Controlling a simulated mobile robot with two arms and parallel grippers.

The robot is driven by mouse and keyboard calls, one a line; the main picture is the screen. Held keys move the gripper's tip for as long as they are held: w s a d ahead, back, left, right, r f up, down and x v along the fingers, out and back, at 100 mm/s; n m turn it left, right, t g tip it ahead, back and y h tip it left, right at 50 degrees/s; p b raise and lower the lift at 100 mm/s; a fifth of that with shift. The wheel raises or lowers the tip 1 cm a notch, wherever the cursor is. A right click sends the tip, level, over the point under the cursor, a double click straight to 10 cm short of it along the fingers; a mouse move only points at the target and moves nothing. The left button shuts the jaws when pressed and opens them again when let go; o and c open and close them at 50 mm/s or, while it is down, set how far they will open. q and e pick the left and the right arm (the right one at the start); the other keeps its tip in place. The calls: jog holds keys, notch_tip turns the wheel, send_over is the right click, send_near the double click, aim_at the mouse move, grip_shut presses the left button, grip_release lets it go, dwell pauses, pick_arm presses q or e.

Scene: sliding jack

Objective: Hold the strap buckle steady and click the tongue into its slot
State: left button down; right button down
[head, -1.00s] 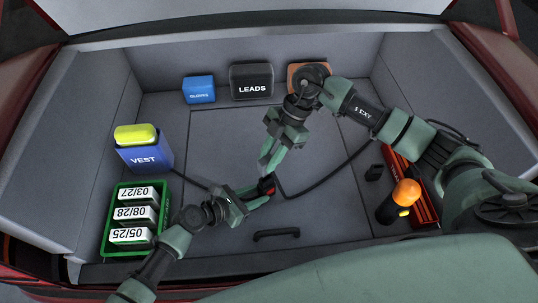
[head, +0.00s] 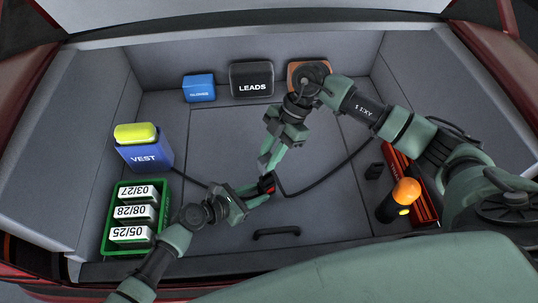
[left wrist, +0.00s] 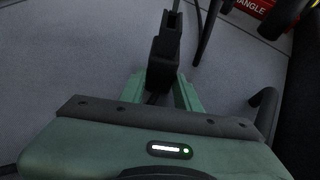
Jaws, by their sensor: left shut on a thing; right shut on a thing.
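I cannot tell how far the tongue is in the slot.
A black strap (head: 325,176) runs right from the buckle. A floor handle (head: 277,232) lies in front. A blue VEST box (head: 146,158) and green tray (head: 106,243) stand left; an orange-topped torch (head: 405,192) and red case (head: 424,207) stand right. A LEADS box (head: 251,80) is behind.

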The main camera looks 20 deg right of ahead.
jog(key=shift+f, duration=2.1)
jog(key=c, duration=1.1)
grip_release()
jog(key=shift+c, duration=0.2)
jog(key=v, duration=1.2)
jog(key=shift+d, duration=0.1)
pick_arm(q)
jog(key=c, duration=0.9)
grip_release()
